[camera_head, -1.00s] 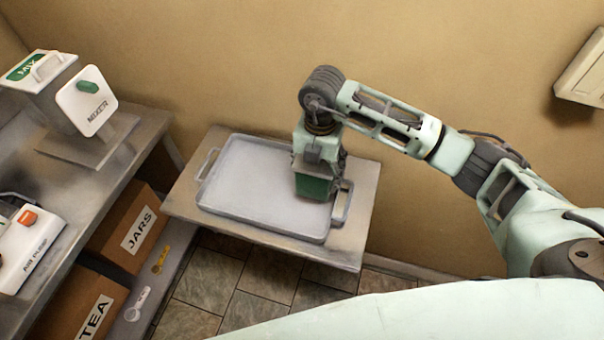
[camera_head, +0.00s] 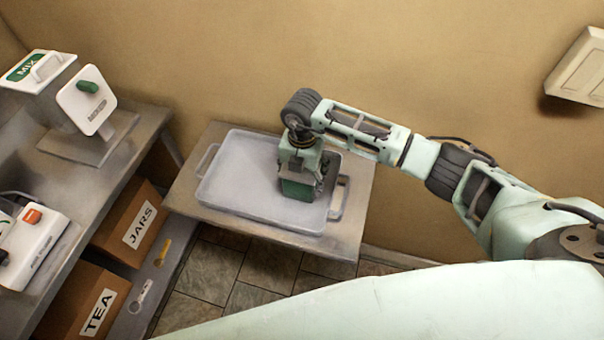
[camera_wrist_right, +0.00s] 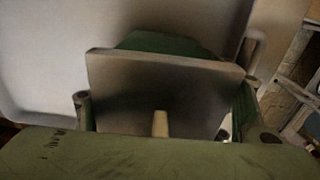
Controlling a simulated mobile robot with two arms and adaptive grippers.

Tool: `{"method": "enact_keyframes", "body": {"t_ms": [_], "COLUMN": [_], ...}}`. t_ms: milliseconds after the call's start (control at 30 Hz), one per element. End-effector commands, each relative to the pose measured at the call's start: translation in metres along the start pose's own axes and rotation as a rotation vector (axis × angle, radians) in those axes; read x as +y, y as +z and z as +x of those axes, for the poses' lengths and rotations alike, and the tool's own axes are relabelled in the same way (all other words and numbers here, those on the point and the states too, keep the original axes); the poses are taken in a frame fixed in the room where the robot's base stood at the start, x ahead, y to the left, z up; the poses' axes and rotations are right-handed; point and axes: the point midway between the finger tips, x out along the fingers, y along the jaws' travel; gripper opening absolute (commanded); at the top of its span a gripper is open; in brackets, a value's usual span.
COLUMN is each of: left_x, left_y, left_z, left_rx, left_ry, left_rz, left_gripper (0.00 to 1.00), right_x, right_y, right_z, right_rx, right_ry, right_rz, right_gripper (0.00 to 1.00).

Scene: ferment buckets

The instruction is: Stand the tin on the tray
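The tin (camera_head: 298,188) is a dark green block, upright under my right gripper (camera_head: 302,172) in the head view. It is over the right part of the grey tray (camera_head: 235,205), inside the rim. My right gripper points down and is shut on the tin, covering its top. I cannot tell whether the tin's base touches the tray. In the right wrist view, green of the tin (camera_wrist_right: 165,42) shows past a grey plate, with the pale tray (camera_wrist_right: 45,60) beyond. My left gripper is not in view.
The tray lies on a small table (camera_head: 345,215) against the wall. To the left, a bench holds a white mixer (camera_head: 86,99) and an air pump (camera_head: 30,245). Boxes marked JARS (camera_head: 130,228) and TEA (camera_head: 85,300) sit below. The tray's left part is clear.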

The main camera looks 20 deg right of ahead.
Motion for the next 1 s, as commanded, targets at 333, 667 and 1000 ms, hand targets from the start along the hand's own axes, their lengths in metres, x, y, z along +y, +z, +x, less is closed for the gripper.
{"method": "enact_keyframes", "body": {"t_ms": [333, 667, 1000], "left_x": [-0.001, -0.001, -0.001], "left_y": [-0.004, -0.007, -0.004], "left_z": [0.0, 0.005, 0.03], "left_rx": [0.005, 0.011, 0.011], "left_ry": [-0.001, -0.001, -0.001], "left_rz": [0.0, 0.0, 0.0], "left_gripper": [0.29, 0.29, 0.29], "right_x": [-0.001, 0.0, 0.001], "right_y": [0.0, 0.001, 0.001], "right_z": [0.0, -0.014, -0.084], "right_rx": [0.0, -0.003, -0.004], "right_ry": [-0.001, 0.002, 0.004], "right_rz": [0.001, 0.0, -0.001], "right_gripper": [0.86, 0.86, 0.86]}}
